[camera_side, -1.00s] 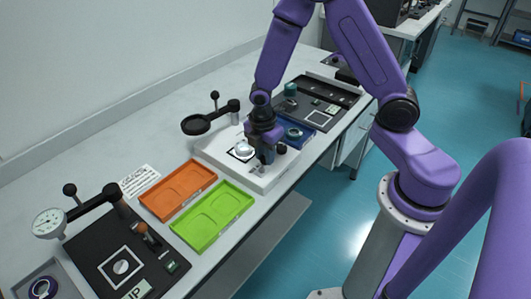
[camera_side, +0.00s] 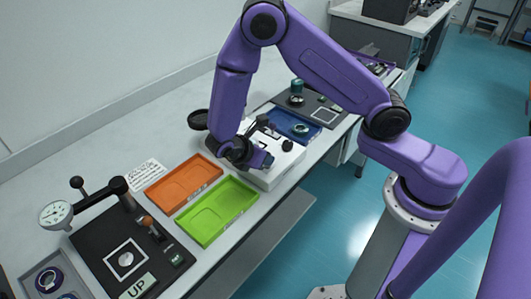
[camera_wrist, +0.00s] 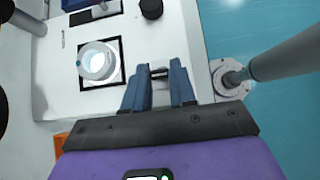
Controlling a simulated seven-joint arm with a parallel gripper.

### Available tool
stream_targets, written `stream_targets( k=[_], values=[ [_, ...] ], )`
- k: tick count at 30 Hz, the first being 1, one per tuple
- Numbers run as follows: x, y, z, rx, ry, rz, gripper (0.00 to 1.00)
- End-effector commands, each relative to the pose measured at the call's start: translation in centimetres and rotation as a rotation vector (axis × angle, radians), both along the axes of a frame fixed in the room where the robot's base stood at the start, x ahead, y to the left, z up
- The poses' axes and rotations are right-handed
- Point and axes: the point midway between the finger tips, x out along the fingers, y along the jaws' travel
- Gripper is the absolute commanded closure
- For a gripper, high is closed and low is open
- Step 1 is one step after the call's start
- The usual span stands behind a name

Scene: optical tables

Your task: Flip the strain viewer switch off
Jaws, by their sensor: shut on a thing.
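The strain viewer is a white box (camera_side: 285,170) on the bench, mostly behind my arm in the side view. In the wrist view its white top (camera_wrist: 60,95) shows a black-framed square with a clear round glass piece (camera_wrist: 97,62) on it, and a black knob (camera_wrist: 151,8). My gripper (camera_side: 266,160) is low at the box's front edge.
An orange tray (camera_side: 183,184) and a green tray (camera_side: 217,212) lie left of the box. A blue tray (camera_side: 296,127) is behind it. A black disc (camera_side: 198,120) stands behind my arm. Floor lies beyond the bench edge.

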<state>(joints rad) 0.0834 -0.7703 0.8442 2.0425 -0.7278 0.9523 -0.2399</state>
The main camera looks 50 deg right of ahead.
Motion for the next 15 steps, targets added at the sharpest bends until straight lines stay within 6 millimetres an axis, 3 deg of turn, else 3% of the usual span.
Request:
stream_targets(
  k=[15],
  values=[
    [0.07,1.17,-0.69,-0.263,0.0,0.001,1.0]
  ],
)
